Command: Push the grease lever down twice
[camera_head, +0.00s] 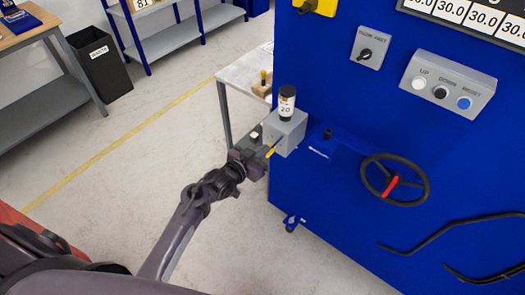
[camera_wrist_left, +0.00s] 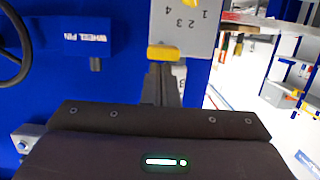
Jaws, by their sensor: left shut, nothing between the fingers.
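The grease lever (camera_head: 270,153) has a yellow grip and sticks out from a grey box (camera_head: 287,132) on the side of the blue machine. A dark bottle with a white label (camera_head: 286,103) stands on top of the box. My left gripper (camera_head: 261,156) is shut and empty, right beside the yellow grip. In the left wrist view the yellow grip (camera_wrist_left: 163,52) lies across the tips of my shut left fingers (camera_wrist_left: 162,78), in front of the numbered grey face (camera_wrist_left: 187,25). I cannot tell whether they touch. My right gripper is not in view.
The blue machine (camera_head: 330,215) fills the right side, with a black handwheel (camera_head: 424,185) and a grey button panel (camera_head: 447,86). A light table (camera_head: 240,75) stands behind the grey box. A black bin (camera_head: 100,66) and benches are at the left. The floor between is clear.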

